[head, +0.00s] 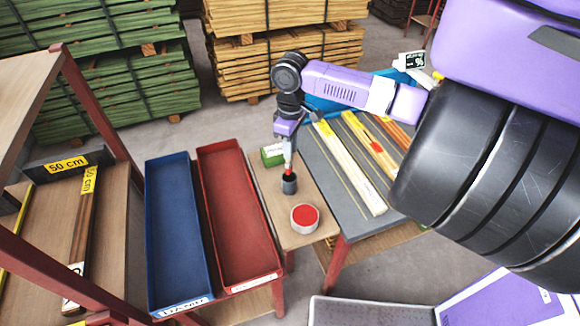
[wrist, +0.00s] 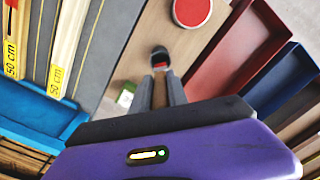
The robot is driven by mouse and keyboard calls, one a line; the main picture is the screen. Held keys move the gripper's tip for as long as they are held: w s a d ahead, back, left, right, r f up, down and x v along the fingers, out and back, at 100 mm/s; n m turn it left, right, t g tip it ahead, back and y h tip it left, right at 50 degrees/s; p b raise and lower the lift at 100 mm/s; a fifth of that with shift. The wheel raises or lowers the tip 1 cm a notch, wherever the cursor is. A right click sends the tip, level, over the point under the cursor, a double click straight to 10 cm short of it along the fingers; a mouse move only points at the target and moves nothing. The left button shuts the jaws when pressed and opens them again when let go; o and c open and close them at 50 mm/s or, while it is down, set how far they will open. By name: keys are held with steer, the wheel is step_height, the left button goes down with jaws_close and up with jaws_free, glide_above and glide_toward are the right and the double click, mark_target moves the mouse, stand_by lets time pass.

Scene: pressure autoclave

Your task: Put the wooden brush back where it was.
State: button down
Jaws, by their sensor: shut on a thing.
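My gripper (head: 287,150) points down over the wooden bench and is shut on the wooden brush. The brush shows in the wrist view (wrist: 160,92) as a brown handle between the two fingers, with a red and pale part at its lower end.
An open tin of red paint (head: 304,218) stands in front of the cup. A green box (head: 272,155) is behind it. A red tray (head: 238,215) and a blue tray (head: 180,235) lie left. A grey table with wooden strips (head: 350,165) stands right.

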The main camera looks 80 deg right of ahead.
mark_target(291, 167)
steer(key=shift+f+p, duration=0.35)
steer(key=shift+f, duration=3.75)
steer(key=shift+f, duration=0.1)
steer(key=c, duration=1.3)
jaws_free()
step_height(291, 167, up, 12)
steer(key=shift+r+b, duration=0.15)
steer(key=shift+b, duration=0.6)
